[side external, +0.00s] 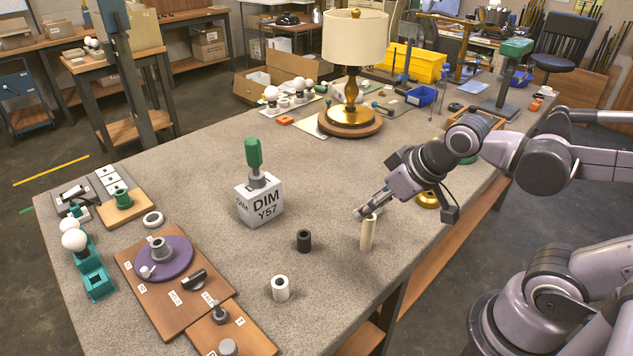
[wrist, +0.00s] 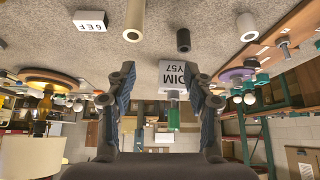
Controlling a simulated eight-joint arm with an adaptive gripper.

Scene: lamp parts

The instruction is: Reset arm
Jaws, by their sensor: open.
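My gripper (side external: 372,205) is above the right part of the grey table (side external: 330,195), close to the top of an upright cream tube (side external: 367,233). In the wrist view my gripper (wrist: 162,75) is open, with nothing between its fingers. The cream tube also shows there (wrist: 134,18), apart from the fingertips. A white box marked DIM Y57 (side external: 262,206) carries a green-topped part (side external: 254,155). A black tube (side external: 304,240) and a white tube (side external: 281,288) stand in front of it.
A lamp with a cream shade (side external: 354,38) stands at the back. A wooden board with a purple disc (side external: 165,258) and a teal bulb holder (side external: 92,270) lie at the left. A brass piece (side external: 428,200) is partly hidden behind my gripper. The middle of the table is mostly clear.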

